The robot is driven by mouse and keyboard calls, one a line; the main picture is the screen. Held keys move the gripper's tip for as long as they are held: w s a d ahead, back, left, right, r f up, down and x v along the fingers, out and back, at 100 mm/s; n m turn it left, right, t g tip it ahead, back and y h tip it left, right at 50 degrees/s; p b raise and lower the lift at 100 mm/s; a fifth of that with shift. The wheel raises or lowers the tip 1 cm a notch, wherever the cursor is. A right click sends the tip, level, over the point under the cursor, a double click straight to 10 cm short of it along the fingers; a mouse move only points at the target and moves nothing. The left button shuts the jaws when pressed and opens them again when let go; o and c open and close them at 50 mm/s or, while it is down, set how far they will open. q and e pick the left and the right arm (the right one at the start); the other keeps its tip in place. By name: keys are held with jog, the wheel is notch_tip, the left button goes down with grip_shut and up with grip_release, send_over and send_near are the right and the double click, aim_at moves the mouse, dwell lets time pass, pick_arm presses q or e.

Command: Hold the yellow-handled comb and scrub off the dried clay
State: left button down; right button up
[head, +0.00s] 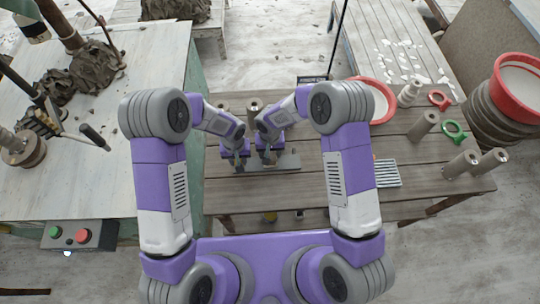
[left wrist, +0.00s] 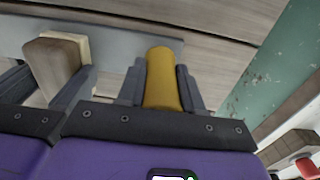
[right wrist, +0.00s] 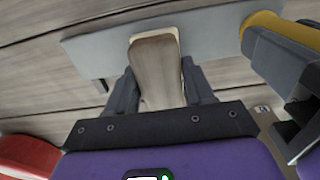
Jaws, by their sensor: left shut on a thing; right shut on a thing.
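My left gripper (head: 236,158) is shut on a yellow handle (left wrist: 162,80), apparently the comb's, which stands between its fingers in the left wrist view. My right gripper (head: 268,157) is close beside it, shut on a brown wooden block with a pale edge (right wrist: 157,75), perhaps a brush. A flat grey strip (head: 287,162) lies under both grippers; it also shows behind the block in the right wrist view (right wrist: 95,47). I cannot tell whether the strip joins the yellow handle, or whether the block touches it. Comb teeth and dried clay cannot be made out.
The plank table (head: 330,190) holds a ridged light plate (head: 386,172), several grey-brown cylinders (head: 424,124), a green ring (head: 453,131) and a red-rimmed bowl (head: 385,100) to the right. A pale worktable (head: 95,180) stands at the left. The front right planks are mostly bare.

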jog(key=shift+w, duration=0.65)
jog(key=shift+r, duration=4.1)
pick_arm(q)
jog(key=c, duration=0.7)
grip_release()
jog(key=shift+o, duration=0.2)
jog(key=shift+r, duration=0.15)
notch_tip(320, 180, up, 12)
jog(key=shift+f, duration=0.1)
